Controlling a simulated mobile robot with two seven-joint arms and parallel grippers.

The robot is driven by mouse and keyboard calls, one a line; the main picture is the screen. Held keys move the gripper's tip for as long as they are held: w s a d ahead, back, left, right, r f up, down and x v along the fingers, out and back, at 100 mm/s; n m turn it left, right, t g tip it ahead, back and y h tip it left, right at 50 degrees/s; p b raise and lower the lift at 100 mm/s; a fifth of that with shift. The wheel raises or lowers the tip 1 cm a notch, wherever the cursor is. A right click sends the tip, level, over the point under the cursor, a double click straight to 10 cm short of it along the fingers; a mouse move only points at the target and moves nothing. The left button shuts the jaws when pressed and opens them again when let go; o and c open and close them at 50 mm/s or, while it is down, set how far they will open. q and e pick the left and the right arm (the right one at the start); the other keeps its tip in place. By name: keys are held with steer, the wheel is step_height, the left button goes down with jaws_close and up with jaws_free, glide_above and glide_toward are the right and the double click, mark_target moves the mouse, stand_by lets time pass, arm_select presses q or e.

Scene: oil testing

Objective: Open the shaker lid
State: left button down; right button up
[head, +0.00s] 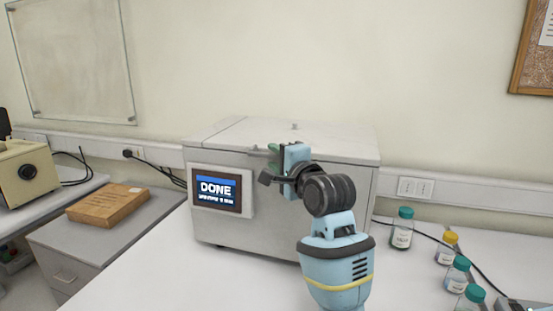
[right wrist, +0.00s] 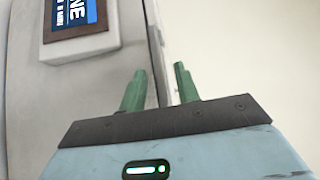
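The shaker is a white box (head: 282,222) on the table, with a screen (head: 217,191) on its front that reads DONE. Its lid (head: 330,142) lies flat and closed on top. My right gripper (head: 273,153) is at the front edge of the lid, near the middle. In the right wrist view its two green fingers (right wrist: 160,88) are apart, with the lid's edge (right wrist: 156,45) between or just beyond them. Whether they touch the lid cannot be told. The screen (right wrist: 75,15) also shows there. My left gripper is not in view.
Several capped bottles stand on the right of the table, among them one with a green cap (head: 402,230) and one with a yellow cap (head: 447,248). A wooden box (head: 107,205) lies on a cabinet at left. The white tabletop (head: 150,270) is clear in front of the shaker.

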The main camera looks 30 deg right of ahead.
jaws_close()
steer(key=shift+r, duration=0.15)
